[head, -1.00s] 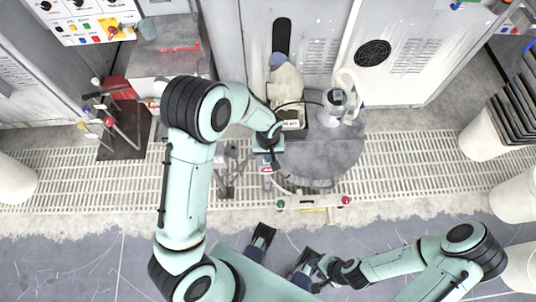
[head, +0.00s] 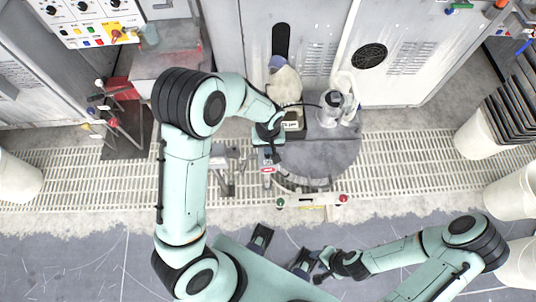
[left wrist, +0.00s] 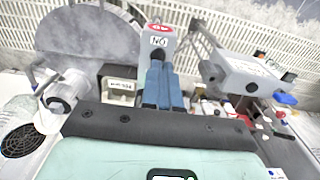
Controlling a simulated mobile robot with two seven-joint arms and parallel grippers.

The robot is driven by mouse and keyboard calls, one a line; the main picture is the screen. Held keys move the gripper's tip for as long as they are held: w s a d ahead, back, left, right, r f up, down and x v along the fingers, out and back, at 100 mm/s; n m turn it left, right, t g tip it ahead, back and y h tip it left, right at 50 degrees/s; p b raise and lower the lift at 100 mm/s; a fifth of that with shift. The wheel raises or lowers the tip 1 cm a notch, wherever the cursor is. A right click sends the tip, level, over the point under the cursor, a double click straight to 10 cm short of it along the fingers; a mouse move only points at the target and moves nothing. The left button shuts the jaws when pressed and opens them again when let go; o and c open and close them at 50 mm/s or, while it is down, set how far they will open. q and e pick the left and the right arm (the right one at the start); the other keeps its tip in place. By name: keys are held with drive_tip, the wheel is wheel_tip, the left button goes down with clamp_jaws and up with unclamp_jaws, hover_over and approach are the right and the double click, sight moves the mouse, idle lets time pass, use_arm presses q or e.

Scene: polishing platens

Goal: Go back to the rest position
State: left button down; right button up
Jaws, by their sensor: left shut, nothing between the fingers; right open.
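My left gripper (head: 272,152) is over the near left side of the grey round platen (head: 330,153). Its blue fingers (left wrist: 162,85) are together with nothing between them in the left wrist view. A small red-and-white tag (left wrist: 160,38) with dark lettering shows just past the fingertips; I cannot tell whether they touch. The tag also shows below the gripper in the head view (head: 267,169). My right gripper (head: 321,275) is low in the head view, above the blue-grey floor, open and holding nothing visible.
A labelled container (head: 293,120) and a white bottle (head: 332,105) stand at the platen's back edge. A bar with red and green ends (head: 312,201) lies in front. Levers (head: 112,122) stand at left, white buckets (head: 512,193) at right. The front floor is mostly clear.

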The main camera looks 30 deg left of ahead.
idle(0.4)
use_arm(q)
drive_tip(key=s+d+f+m+h+p, duration=0.1)
drive_tip(key=s+d+f, duration=0.2)
drive_tip(key=s+f, duration=0.3)
drive_tip(key=s+d+f+m+g+h+p, duration=0.1)
drive_tip(key=s+d+f, duration=0.3)
drive_tip(key=s, duration=1.1)
wheel_tip(320, 180, down, 4)
drive_tip(key=shift+d+r+h+p, duration=0.15)
drive_tip(key=shift+r+h+p, duration=0.1)
drive_tip(key=shift+h+p, duration=0.55)
use_arm(e)
drive_tip(key=r, duration=0.1)
drive_tip(key=w+r, duration=0.1)
drive_tip(key=r, duration=0.1)
drive_tip(key=shift+r, duration=0.3)
